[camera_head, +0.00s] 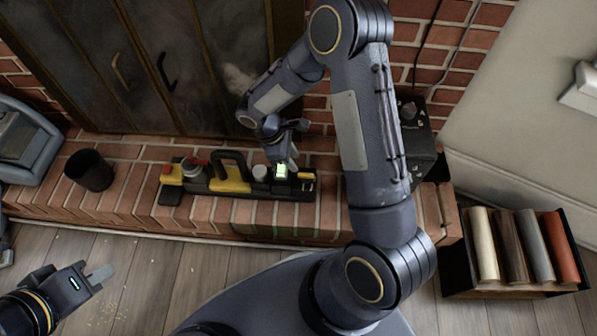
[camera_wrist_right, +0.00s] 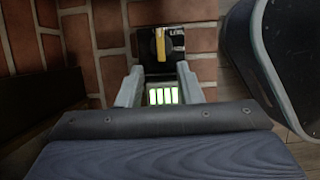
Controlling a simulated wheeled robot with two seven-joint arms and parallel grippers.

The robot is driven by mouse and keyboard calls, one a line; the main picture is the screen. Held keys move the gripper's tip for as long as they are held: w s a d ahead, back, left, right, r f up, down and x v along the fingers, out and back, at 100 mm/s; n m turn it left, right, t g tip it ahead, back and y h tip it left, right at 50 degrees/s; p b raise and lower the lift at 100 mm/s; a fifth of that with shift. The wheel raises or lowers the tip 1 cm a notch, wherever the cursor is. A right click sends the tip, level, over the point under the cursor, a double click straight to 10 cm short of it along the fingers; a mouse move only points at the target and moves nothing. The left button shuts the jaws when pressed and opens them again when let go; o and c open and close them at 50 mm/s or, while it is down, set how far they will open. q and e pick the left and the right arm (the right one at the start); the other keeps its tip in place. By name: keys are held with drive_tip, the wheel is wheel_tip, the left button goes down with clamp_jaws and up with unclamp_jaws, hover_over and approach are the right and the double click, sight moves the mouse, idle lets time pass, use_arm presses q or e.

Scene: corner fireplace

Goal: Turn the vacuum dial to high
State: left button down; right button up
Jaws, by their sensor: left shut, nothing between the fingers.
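The yellow and black handheld vacuum (camera_head: 232,184) lies on the brick hearth. Near its right end is a lit green display (camera_head: 281,170), which shows as green and white bars in the right wrist view (camera_wrist_right: 162,96). Beyond the display, a black panel carries a dial with a yellow pointer (camera_wrist_right: 162,43), upright in that view; in the head view it is a small yellow patch (camera_head: 306,176). My right gripper (camera_wrist_right: 160,68) is open above the display, its fingers apart on either side and short of the dial. My left gripper (camera_head: 100,275) is shut and empty over the floor.
A black cup (camera_head: 90,170) stands left of the vacuum. Dark fireplace doors (camera_head: 150,70) rise behind it. A black box (camera_head: 415,140) stands to the right, partly behind my right arm. A crate (camera_head: 461,262) of coloured rolls sits on the floor at right.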

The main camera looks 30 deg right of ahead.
sight(304, 174)
drive_tip(key=b+x, duration=0.2)
drive_tip(key=x, duration=0.5)
drive_tip(key=shift+s+f+b, duration=0.15)
drive_tip(key=shift+f+b, duration=0.05)
drive_tip(key=shift+b, duration=0.15)
clamp_jaws()
